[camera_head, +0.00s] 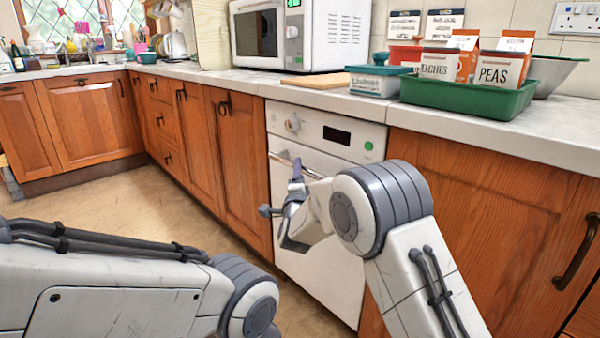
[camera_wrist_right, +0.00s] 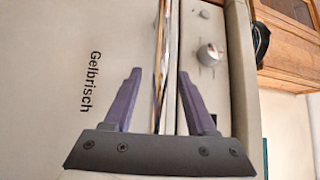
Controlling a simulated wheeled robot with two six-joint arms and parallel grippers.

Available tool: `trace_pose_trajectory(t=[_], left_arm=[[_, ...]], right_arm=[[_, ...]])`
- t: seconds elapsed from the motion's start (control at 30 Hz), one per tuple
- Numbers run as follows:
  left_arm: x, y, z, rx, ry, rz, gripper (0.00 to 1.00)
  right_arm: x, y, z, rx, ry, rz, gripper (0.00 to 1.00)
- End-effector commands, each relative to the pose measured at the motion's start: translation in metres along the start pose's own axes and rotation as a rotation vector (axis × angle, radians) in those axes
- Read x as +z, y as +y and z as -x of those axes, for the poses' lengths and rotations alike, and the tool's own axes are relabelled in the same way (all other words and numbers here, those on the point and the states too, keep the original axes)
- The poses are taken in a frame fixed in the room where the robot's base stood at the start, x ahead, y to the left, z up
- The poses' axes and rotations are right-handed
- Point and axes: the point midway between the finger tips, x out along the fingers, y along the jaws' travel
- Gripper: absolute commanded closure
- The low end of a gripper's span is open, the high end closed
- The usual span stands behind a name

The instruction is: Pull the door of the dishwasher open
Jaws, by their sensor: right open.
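The white dishwasher (camera_head: 318,225) stands under the counter, and its door looks shut, flush with the cabinets. Its metal handle bar (camera_head: 283,160) runs along the top of the door, partly hidden by my right gripper. My right gripper (camera_head: 281,190) is open and empty in front of the upper door. In the right wrist view, the handle bar (camera_wrist_right: 160,50) appears between the two purple fingers (camera_wrist_right: 160,76); I cannot tell whether they reach around it. The door face with printed lettering (camera_wrist_right: 95,80) lies on the left there. My left gripper is out of view.
The dishwasher's control panel has a knob (camera_head: 292,125) and a green button. Wooden cabinets (camera_head: 485,215) flank it. On the counter (camera_head: 560,130) above are a microwave (camera_head: 330,35) and a green tray (camera_head: 470,97) with cartons. Open floor (camera_head: 150,205) lies to the left.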

Motion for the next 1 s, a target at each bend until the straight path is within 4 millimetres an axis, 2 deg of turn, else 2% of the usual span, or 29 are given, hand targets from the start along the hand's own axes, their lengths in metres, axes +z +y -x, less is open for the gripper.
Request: trace_pose_trajectory(t=[0.1, 0.23, 0.6, 0.73, 0.77, 1.0], left_arm=[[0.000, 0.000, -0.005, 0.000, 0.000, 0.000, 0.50], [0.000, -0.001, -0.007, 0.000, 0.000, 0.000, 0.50], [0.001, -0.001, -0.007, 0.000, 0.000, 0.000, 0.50], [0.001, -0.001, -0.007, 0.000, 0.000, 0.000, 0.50], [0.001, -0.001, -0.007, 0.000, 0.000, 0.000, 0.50], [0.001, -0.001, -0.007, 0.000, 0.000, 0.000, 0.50]], right_arm=[[0.000, 0.001, -0.016, -0.001, 0.000, -0.001, 0.43], [0.000, 0.001, -0.027, -0.001, 0.000, 0.001, 0.43], [0.000, 0.000, -0.031, 0.001, -0.002, 0.001, 0.43], [0.000, 0.000, -0.031, 0.001, -0.002, 0.001, 0.93], [0.000, 0.000, -0.031, 0.001, -0.002, 0.001, 1.00], [0.001, 0.000, -0.031, 0.001, -0.002, 0.001, 1.00]])
